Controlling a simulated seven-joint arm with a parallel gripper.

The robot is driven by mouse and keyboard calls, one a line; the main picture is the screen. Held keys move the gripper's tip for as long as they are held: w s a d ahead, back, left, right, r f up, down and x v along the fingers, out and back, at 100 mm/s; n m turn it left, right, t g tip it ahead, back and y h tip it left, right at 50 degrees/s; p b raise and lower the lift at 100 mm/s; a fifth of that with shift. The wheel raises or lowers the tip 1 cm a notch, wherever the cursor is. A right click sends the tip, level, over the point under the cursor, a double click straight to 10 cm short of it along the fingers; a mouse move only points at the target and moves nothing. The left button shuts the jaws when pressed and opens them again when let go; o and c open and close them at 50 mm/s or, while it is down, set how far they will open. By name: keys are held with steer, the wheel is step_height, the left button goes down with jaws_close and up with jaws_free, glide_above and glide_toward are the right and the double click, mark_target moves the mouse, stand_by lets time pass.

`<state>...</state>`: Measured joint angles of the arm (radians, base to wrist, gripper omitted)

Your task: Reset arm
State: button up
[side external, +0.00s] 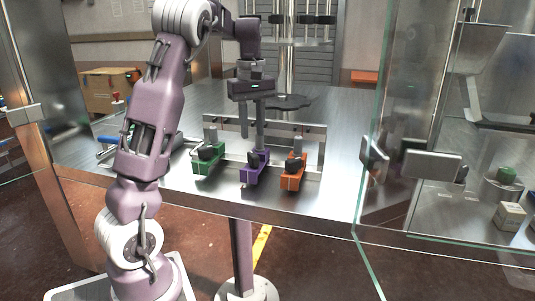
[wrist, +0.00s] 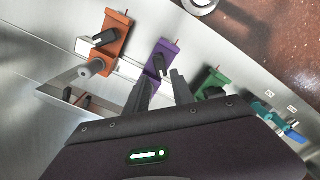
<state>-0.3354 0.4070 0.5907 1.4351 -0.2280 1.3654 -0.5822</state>
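My gripper (side external: 252,132) hangs fingers-down above the steel table (side external: 345,140), behind the row of coloured fixtures. A green fixture (side external: 207,161), a purple fixture (side external: 255,170) and an orange fixture (side external: 292,174) stand in a row near the table's front edge, each with a dark knob. The wrist view shows the orange fixture (wrist: 118,40) at left, the purple fixture (wrist: 166,52) by the fingertips and the green fixture (wrist: 215,80) at right. I cannot tell the fingers' exact height.
A metal rail frame (side external: 312,130) runs behind the fixtures. A blue-handled item (side external: 108,139) lies at the table's left. A cardboard box (side external: 108,92) stands at the back left. Glass panels (side external: 375,100) bound the right side. The table's right part is clear.

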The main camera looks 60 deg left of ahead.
steer(key=shift+d, duration=0.1)
steer(key=s+d+r+m+t, duration=0.2)
steer(key=s+d+m, duration=0.25)
steer(key=d, duration=0.55)
steer(key=s+d+r+m+t, duration=0.1)
steer(key=s+d+r+m, duration=0.3)
steer(key=d, duration=0.5)
steer(key=s+d+f+m+t, duration=0.2)
steer(key=s+d+f+m, duration=0.4)
steer(key=s+d+m, duration=0.2)
steer(key=shift+s+d+m+t, duration=0.3)
steer(key=shift+s+m, duration=0.15)
steer(key=shift+s, duration=0.4)
